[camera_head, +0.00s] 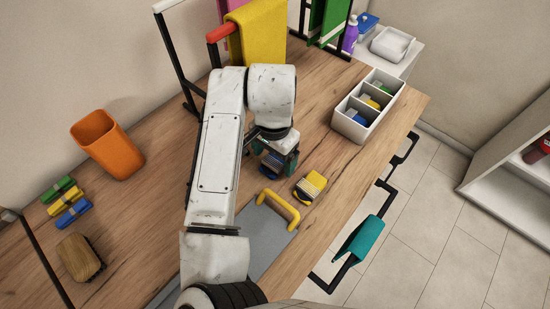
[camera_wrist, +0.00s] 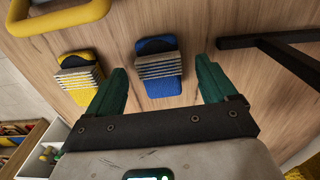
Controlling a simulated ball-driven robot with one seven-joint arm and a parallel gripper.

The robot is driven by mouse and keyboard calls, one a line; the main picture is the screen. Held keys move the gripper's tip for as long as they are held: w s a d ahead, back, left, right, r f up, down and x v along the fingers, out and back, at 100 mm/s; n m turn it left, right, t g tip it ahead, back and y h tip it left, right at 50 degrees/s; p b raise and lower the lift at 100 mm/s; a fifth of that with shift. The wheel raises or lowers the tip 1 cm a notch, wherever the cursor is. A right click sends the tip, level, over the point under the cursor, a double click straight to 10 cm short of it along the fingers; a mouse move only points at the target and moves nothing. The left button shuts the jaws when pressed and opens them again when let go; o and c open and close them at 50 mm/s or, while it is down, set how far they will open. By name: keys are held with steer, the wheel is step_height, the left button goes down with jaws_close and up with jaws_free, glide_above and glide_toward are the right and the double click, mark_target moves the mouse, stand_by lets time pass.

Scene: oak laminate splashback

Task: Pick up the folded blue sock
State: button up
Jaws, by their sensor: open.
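The folded blue sock (camera_wrist: 158,88) lies on the wooden counter, with grey and white stripes across it and a dark opening at one end. In the wrist view it sits between the two green fingers of my gripper (camera_wrist: 161,63), which are apart and do not appear to touch it. In the head view my gripper (camera_head: 274,160) is over the counter, and the sock beneath it is mostly hidden by the wrist and fingers. A similar folded yellow sock (camera_head: 311,186) lies to its right, and in the wrist view the yellow sock (camera_wrist: 84,97) is left of the left finger.
A white divided box (camera_head: 348,127) holding coloured items stands to the right. A grey board (camera_head: 262,240) with a yellow handle (camera_head: 290,212) is in front. A black rack with a yellow towel (camera_head: 258,35) stands behind. An orange bin (camera_head: 107,145) is left.

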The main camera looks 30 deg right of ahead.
steer(key=shift+f, duration=0.7)
steer(key=shift+c, duration=0.4)
steer(key=c, duration=1)
